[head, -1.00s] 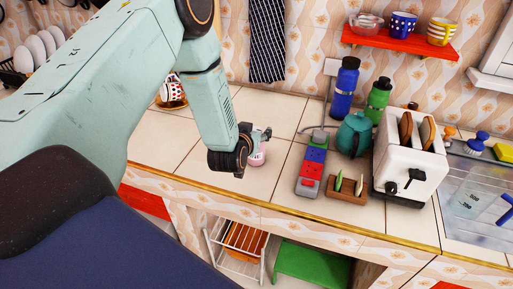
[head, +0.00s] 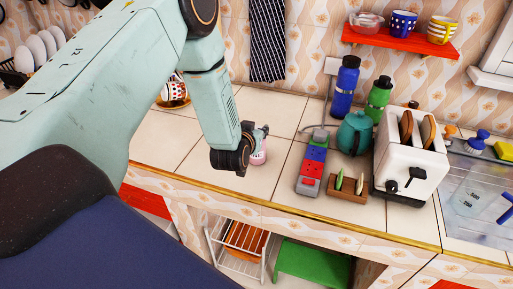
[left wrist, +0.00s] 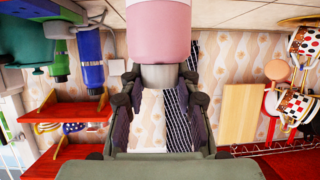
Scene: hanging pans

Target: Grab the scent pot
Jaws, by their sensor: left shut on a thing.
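The scent pot looks like a small pink jar (head: 259,156) with a greyish neck, in the middle of the head view over the tiled counter. It fills the top centre of the left wrist view (left wrist: 158,38). My left gripper (head: 258,134) is shut on the pot; the wrist view shows its fingers (left wrist: 158,78) on either side of the grey neck. My gripper and wrist hide part of the pot in the head view. I cannot tell whether its base touches the counter. My right gripper is not in view.
Right of the pot stand a coloured power strip (head: 311,168), a wooden holder (head: 347,190), a teal teapot (head: 354,133), a white toaster (head: 411,160) and blue (head: 345,88) and green (head: 377,98) bottles. A patterned cup (head: 173,90) stands at the back left. Counter around the pot is clear.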

